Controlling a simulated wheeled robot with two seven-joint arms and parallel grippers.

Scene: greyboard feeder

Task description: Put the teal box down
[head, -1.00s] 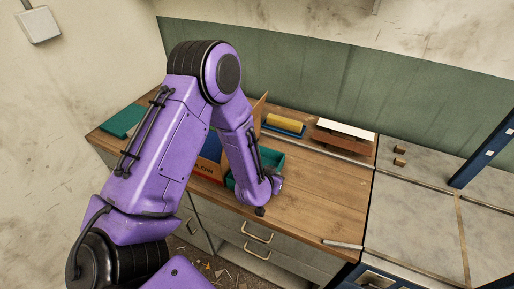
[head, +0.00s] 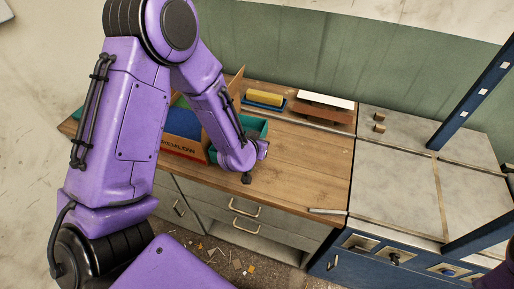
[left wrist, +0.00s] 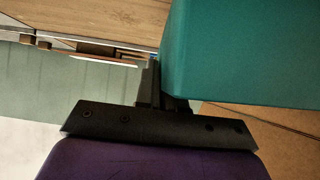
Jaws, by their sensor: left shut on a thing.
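The teal box (head: 256,124) is on or just above the wooden worktop, mostly hidden behind my left forearm in the head view. I cannot tell whether its base touches the wood. In the left wrist view the teal box (left wrist: 240,50) fills the upper right, right against the fingers. My left gripper (left wrist: 163,88) is shut on the box at its edge. In the head view my left wrist covers the fingers. My right gripper is not in view.
An open cardboard box (head: 184,148) with blue inside stands left of the teal box. Behind are a yellow block (head: 264,98) on a blue tray and a brown stack with a white top (head: 325,101). The worktop (head: 305,165) to the right is clear.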

